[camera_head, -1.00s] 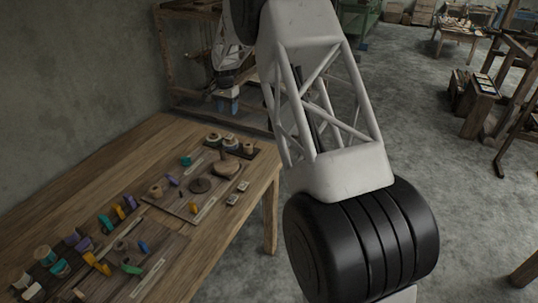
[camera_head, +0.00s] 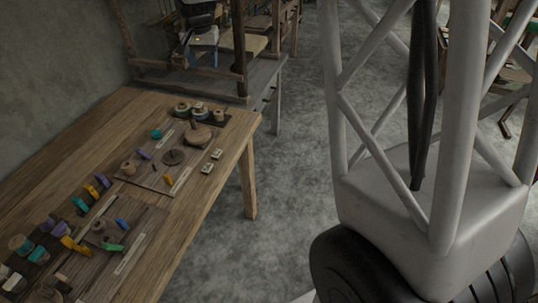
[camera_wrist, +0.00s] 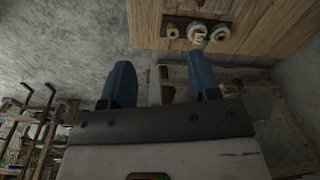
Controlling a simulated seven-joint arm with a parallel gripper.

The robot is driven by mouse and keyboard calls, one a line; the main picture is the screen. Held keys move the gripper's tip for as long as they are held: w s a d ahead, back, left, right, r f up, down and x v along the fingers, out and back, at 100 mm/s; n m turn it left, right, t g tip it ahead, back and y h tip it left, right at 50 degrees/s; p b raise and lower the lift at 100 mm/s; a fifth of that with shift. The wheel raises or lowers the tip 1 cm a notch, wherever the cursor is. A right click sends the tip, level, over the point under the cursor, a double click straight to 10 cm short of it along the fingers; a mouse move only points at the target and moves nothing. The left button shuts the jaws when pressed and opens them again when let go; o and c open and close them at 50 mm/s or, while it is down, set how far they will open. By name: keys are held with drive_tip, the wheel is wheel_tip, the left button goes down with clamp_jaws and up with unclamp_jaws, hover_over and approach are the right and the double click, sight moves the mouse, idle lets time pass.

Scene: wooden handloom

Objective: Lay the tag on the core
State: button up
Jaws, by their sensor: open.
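Two small pale pieces, which may be tags, lie near the table's right edge: one pale piece (camera_head: 216,154) and another (camera_head: 207,168). I cannot tell which thing is the core; a round wooden piece with a peg (camera_head: 197,135) and a dark flat disc (camera_head: 173,157) lie beside them on a board. My gripper shows two blue fingers in the wrist view (camera_wrist: 161,70), spread apart with nothing between them. In the head view my gripper (camera_head: 204,38) appears small, beyond the table's far end and away from the pale pieces.
Several spools (camera_head: 199,109) stand at the table's far end; spools (camera_wrist: 198,34) also show in the wrist view. Coloured pieces and spools line the table's near left. A wooden frame (camera_head: 240,50) stands behind. Grey floor (camera_head: 280,200) is open right of the table.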

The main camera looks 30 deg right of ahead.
drive_tip(key=s+r+n, duration=0.1)
drive_tip(key=s+r, duration=0.1)
drive_tip(key=s, duration=0.9)
drive_tip(key=s+r+n, duration=0.2)
drive_tip(key=s, duration=1)
drive_tip(key=s+f+n, duration=0.1)
drive_tip(key=s+f, duration=0.1)
drive_tip(key=s, duration=0.8)
drive_tip(key=s+f+n+t, duration=0.1)
drive_tip(key=s+f, duration=0.2)
drive_tip(key=s, duration=0.7)
drive_tip(key=shift+t, duration=0.3)
drive_tip(key=shift+d, duration=0.1)
